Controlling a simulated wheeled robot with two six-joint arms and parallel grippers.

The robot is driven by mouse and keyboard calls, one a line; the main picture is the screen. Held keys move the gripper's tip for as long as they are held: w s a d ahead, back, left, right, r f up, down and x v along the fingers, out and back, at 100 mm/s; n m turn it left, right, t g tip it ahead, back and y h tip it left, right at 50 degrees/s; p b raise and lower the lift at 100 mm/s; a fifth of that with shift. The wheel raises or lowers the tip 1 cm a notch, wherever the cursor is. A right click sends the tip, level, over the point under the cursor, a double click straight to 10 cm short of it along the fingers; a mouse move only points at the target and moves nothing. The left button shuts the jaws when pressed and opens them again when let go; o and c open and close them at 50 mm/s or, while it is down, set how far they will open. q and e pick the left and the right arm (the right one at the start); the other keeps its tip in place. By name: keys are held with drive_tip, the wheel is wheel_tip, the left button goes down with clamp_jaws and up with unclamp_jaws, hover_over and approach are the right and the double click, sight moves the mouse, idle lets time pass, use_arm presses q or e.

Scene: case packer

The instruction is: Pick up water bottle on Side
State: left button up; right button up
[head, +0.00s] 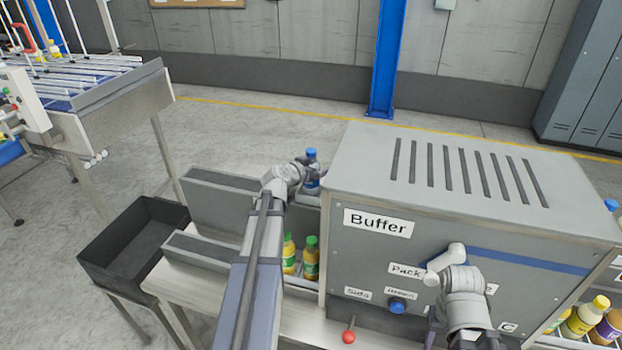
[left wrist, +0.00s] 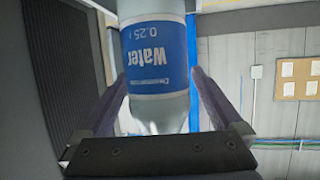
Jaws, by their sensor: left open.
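A water bottle (head: 311,170) with a blue cap stands at the side of the Buffer machine, partly hidden by my left arm in the head view. In the left wrist view the water bottle (left wrist: 157,60) appears upside down, with a blue label reading "Water". My left gripper (left wrist: 160,85) is open, with one finger on either side of the bottle; I cannot tell whether they touch it. In the head view the left gripper (head: 303,178) is at the bottle, its fingers mostly hidden. My right arm is in front of the machine, and its gripper's fingers cannot be made out.
The grey Buffer machine (head: 450,185) stands right of the bottle. Two green-labelled juice bottles (head: 310,258) stand in a nearer lane between grey guide walls (head: 222,204). A dark empty bin (head: 130,250) is at the left. More bottles (head: 582,318) stand at the lower right.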

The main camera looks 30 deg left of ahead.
use_arm(q)
clamp_jaws()
idle(0.8)
